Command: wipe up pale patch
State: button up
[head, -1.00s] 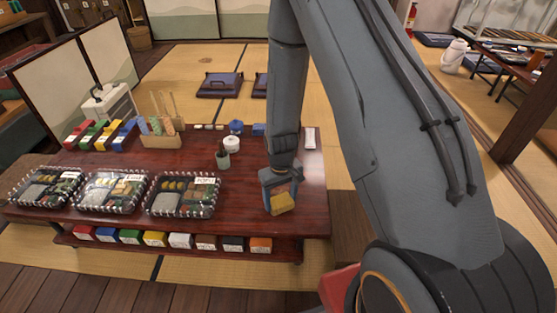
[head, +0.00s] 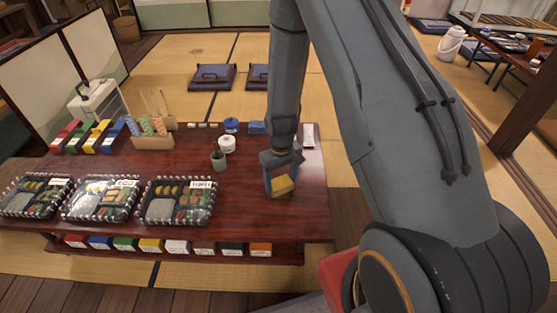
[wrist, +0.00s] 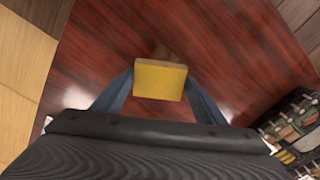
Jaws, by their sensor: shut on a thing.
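My gripper (head: 281,178) is shut on a yellow sponge (head: 282,186), over the right part of the dark red table (head: 240,215). The wrist view shows the sponge (wrist: 160,80) between the two fingers of my gripper (wrist: 160,88). It is at or close to the tabletop; I cannot tell if it touches. A faint lighter brownish smudge (wrist: 166,53) shows on the wood just beyond the sponge in the wrist view, partly hidden by it. I cannot tell surely whether it is the pale patch. In the head view no patch stands out; my arm and the sponge hide some wood.
Several lidded lunch boxes (head: 180,201) stand along the table's left front. A green cup (head: 218,161), a white jar (head: 227,144) and a blue pot (head: 231,125) stand behind and left of my gripper. Wood around the sponge is clear.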

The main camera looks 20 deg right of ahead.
aim_at(281, 182)
jog(key=shift+w+r+p, duration=0.15)
jog(key=shift+r+p, duration=0.15)
jog(key=shift+p, duration=0.05)
notch_tip(281, 182, up, 2)
jog(key=shift+r+p, duration=0.25)
jog(key=shift+p, duration=0.4)
jog(key=shift+r+p, duration=1.9)
jog(key=shift+r, duration=0.55)
